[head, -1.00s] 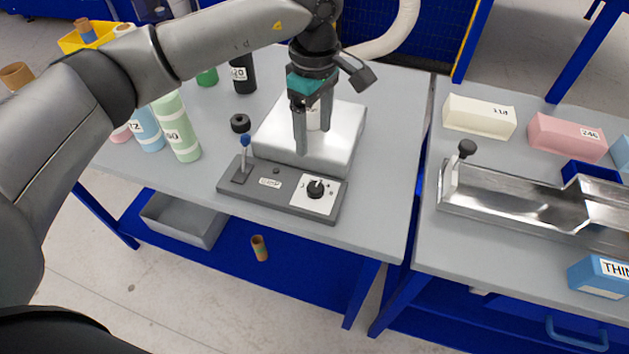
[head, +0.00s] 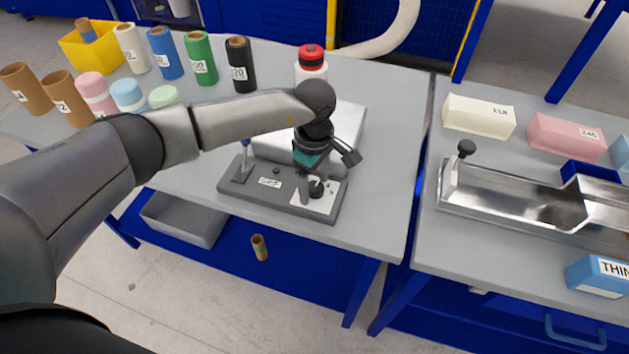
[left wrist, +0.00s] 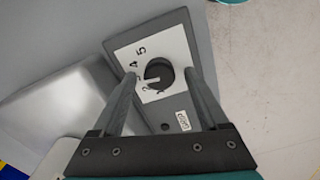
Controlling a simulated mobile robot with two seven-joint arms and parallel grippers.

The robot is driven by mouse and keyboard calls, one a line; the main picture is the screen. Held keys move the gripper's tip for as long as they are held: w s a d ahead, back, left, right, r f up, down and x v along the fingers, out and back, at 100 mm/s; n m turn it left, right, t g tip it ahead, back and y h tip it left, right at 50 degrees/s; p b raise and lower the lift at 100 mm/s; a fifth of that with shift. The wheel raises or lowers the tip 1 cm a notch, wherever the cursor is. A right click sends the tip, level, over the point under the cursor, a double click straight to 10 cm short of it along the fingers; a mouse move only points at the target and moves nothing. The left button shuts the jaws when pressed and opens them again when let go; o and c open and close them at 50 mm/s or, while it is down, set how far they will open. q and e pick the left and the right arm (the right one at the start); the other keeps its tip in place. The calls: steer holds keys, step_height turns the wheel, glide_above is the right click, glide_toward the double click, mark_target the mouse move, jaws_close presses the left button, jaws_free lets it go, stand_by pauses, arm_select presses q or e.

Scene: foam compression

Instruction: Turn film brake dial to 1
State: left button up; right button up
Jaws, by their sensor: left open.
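The film brake dial is a black round knob (head: 317,188) on a white numbered plate (head: 326,206), at the right end of a grey control panel (head: 227,185). In the left wrist view the knob (left wrist: 158,74) sits on the plate, with numbers such as 4 and 5 legible and its pale pointer mark near the 2. My left gripper (head: 311,194) points down over the dial. In the left wrist view its open fingers (left wrist: 165,78) stand on either side of the knob; contact cannot be told. My right gripper is not in view.
A blue-knobbed lever (head: 244,155) stands at the panel's left end. A pale block-like base (head: 345,135) and a red-topped white cylinder (head: 312,64) are behind. Several coloured rolls line the left table. A metal trough (head: 500,195) is on the right table.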

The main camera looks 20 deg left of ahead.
arm_select(q)
jaws_close()
stand_by(0.6)
